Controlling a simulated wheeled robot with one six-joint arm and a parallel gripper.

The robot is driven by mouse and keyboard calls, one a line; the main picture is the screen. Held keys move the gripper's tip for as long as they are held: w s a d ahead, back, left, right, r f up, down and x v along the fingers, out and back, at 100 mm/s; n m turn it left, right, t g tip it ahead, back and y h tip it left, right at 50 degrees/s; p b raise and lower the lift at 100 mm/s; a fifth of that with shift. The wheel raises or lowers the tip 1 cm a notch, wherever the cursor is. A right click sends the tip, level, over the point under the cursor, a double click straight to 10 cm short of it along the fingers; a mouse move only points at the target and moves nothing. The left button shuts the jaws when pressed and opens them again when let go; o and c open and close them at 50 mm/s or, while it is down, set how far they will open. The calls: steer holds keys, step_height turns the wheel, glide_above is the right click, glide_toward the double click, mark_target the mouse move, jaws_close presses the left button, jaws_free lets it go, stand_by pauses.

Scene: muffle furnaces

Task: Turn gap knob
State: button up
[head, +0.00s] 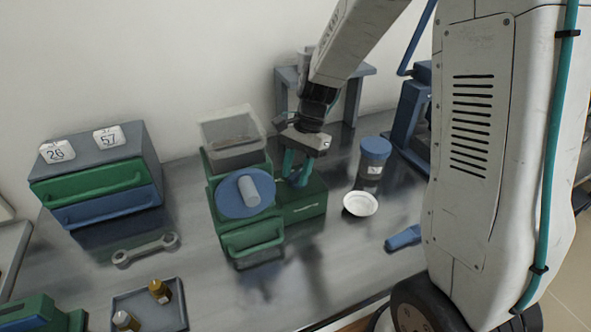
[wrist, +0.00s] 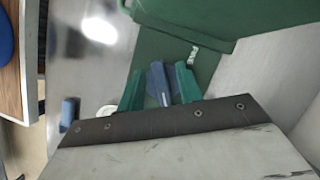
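The green mill (head: 305,203) stands mid-bench, with a large blue disc (head: 235,206) bearing a grey handle on its front. A small blue knob (wrist: 158,82) with a pale line on it sits on the green body, seen in the wrist view; I take it as the gap knob. My gripper (head: 297,172) reaches down at the right part of the mill. Its green fingers, also in the wrist view (wrist: 160,88), stand on either side of the knob. I cannot tell whether they press on it. In the head view the fingers mostly hide the knob.
A clear hopper (head: 232,130) tops the mill, and a green drawer (head: 252,237) is at its front. A white dish (head: 360,204), a blue-lidded jar (head: 374,158) and a blue object (head: 403,238) lie to the right. A wrench (head: 146,250) and drawer cabinet (head: 95,170) are left.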

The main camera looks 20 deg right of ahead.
jaws_close()
steer(key=shift+n, duration=0.3)
steer(key=n+g+h, duration=0.1)
steer(key=n, duration=0.4)
steer(key=shift+s+d+g+h, duration=0.1)
steer(key=shift+g+h, duration=0.3)
steer(key=n+h, duration=0.1)
steer(key=n, duration=0.2)
steer(key=n+h, duration=0.1)
steer(key=n, duration=0.2)
steer(key=shift+d, duration=0.15)
stand_by(0.3)
jaws_free()
